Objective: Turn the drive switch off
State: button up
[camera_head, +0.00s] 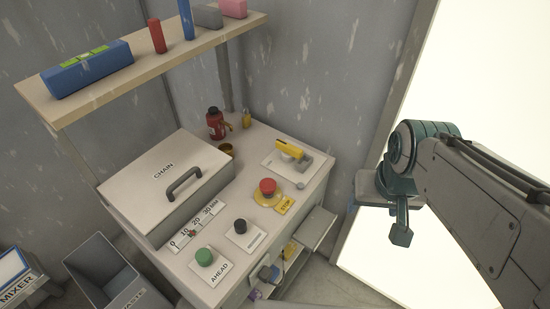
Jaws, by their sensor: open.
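A switch with a yellow handle (290,148) sits on a pale plate (277,169) at the back right of the white cabinet top; I take it for the drive switch, but no drive label is readable. Its handle lies slanted, and I cannot tell its on or off position. My gripper (390,214) hangs in the air to the right of the cabinet, well apart from the switch. It is open and empty, seen partly from behind, and one finger shows clearly.
The cabinet top (257,205) also bears a red stop button (268,187), a black button (240,226), a green AHEAD button (204,257), a CHAIN cover (158,172) and a red bottle (215,122). A wooden shelf (140,68) overhangs the back left. An open drawer (318,228) juts out at right.

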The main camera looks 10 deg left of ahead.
aim_at(290, 153)
jog(key=z, duration=1)
jog(key=i, duration=0.45)
jog(key=u, duration=2.25)
